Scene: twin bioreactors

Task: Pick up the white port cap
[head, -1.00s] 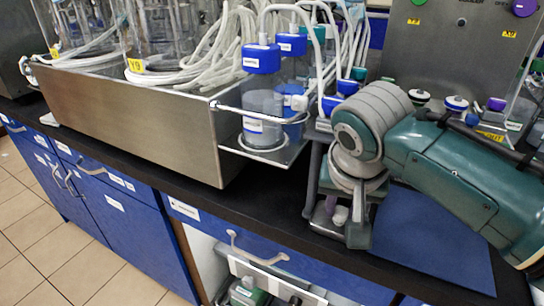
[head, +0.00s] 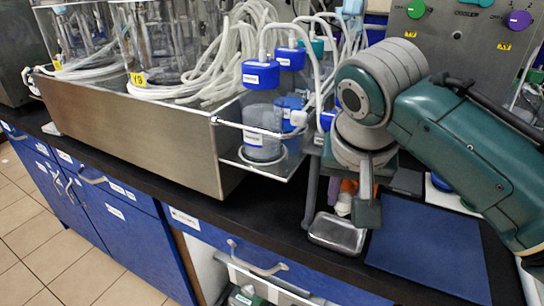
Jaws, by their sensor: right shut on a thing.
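My right gripper (head: 352,210) points down over the front of the black bench. It is shut on the small white port cap (head: 343,207), which shows at its fingers, partly hidden by the near finger. A small metal tray (head: 337,234) lies on the bench just below the fingers. My left gripper is not in view.
A blue mat (head: 428,250) lies to the right of the tray. A steel-walled tub (head: 130,125) with vessels and white tubing stands at left. Blue-capped bottles (head: 262,110) stand on a bracket at its right end. A control panel (head: 460,35) is behind.

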